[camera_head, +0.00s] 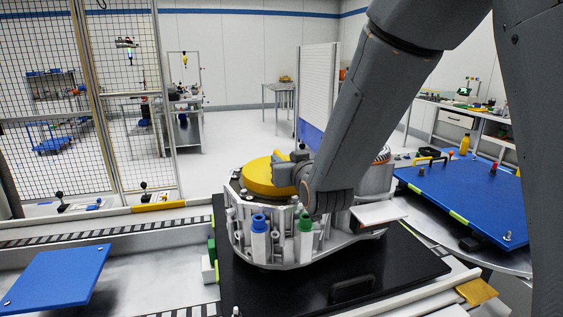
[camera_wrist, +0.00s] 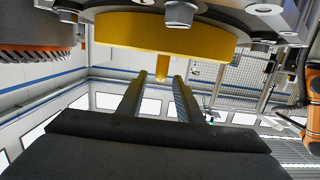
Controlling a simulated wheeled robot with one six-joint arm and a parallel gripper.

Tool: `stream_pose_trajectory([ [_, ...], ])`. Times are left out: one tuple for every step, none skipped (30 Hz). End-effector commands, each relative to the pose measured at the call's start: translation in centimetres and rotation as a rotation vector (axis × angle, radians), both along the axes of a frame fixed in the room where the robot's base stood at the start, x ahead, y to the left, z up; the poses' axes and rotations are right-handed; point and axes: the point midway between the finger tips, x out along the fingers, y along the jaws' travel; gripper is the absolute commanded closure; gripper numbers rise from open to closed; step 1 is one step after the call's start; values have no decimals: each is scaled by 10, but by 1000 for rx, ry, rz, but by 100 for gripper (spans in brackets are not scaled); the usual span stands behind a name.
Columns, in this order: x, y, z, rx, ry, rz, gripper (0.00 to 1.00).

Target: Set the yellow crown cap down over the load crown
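The yellow crown cap (camera_head: 259,178) is a thick round disc lying level at the top left of the grey metal stator housing (camera_head: 272,240). In the wrist view the cap (camera_wrist: 165,35) is at the top, with a short yellow stem (camera_wrist: 162,68) sticking out of it. My gripper (camera_wrist: 158,80) has its two fingers spread, one to each side of the stem, with visible gaps. In the head view my gripper (camera_head: 288,167) is at the cap's right side. The load crown is not visible, and I cannot tell how fully the cap sits.
The housing stands on a black plate (camera_head: 400,268). Blue-topped (camera_head: 259,222) and green-topped (camera_head: 305,222) posts are at its front. A blue board (camera_head: 465,195) lies at right, another blue board (camera_head: 60,275) at left. A ribbed orange-edged part (camera_wrist: 40,55) shows in the wrist view.

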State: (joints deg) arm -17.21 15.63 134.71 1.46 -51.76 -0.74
Motion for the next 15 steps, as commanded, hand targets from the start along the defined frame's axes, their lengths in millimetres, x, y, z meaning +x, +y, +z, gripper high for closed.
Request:
stream_pose_trajectory([
  [-8, -2, 1, 1, -3, 0, 67],
  [-13, -4, 1, 1, -2, 0, 67],
  [-19, -5, 2, 1, -2, 0, 67],
  [-23, -7, 3, 1, -2, 0, 67],
  [-27, -8, 4, 1, -3, 0, 67],
  [-33, -9, 5, 1, -2, 0, 67],
  [-36, -10, 6, 1, -3, 0, 67],
  [-40, -11, 6, 1, -2, 0, 67],
  [-44, -13, 7, 1, -3, 0, 67],
  [-47, -14, 8, 1, -2, 0, 67],
  [-50, -14, 8, 1, -2, 0, 67],
  [-53, -15, 9, 1, -3, 0, 67],
  [-55, -16, 9, 1, -2, 0, 67],
  [-57, -16, 9, 0, -1, 0, 67],
  [-59, -17, 9, 0, -1, 0, 67],
])
